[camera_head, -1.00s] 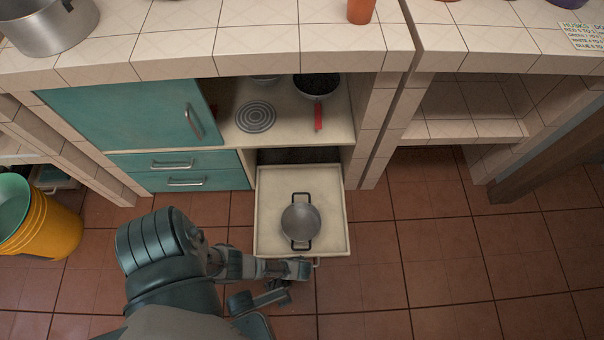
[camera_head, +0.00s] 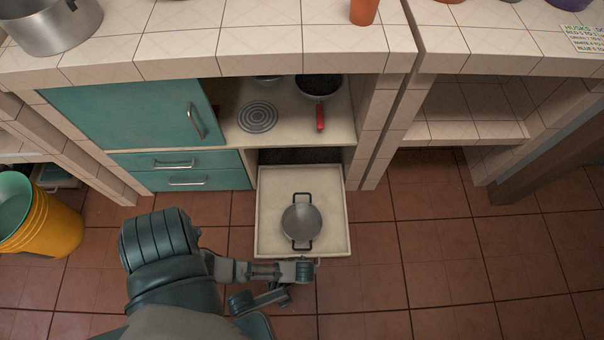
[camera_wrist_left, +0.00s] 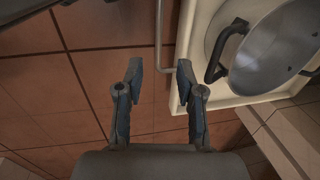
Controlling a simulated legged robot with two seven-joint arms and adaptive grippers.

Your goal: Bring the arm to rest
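My left arm (camera_head: 172,255) comes in from the lower left in the head view, and its far end (camera_head: 304,271) is just in front of the pulled-out drawer (camera_head: 272,235). My left gripper (camera_wrist_left: 160,72) is open in the left wrist view, with its two fingers apart and nothing clasped. The drawer's bar handle (camera_wrist_left: 158,35) shows in line with the gap between the fingertips; I cannot tell how far below it lies. In the head view the fingers are hard to make out. My right gripper is not in view.
A grey two-handled pot (camera_head: 301,222) stands in the drawer. A red-handled pan (camera_head: 320,88) and a coiled burner plate (camera_head: 257,117) are on the shelf above. Yellow buckets (camera_head: 50,228) stand at the left. The tiled floor (camera_head: 440,270) at right is clear.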

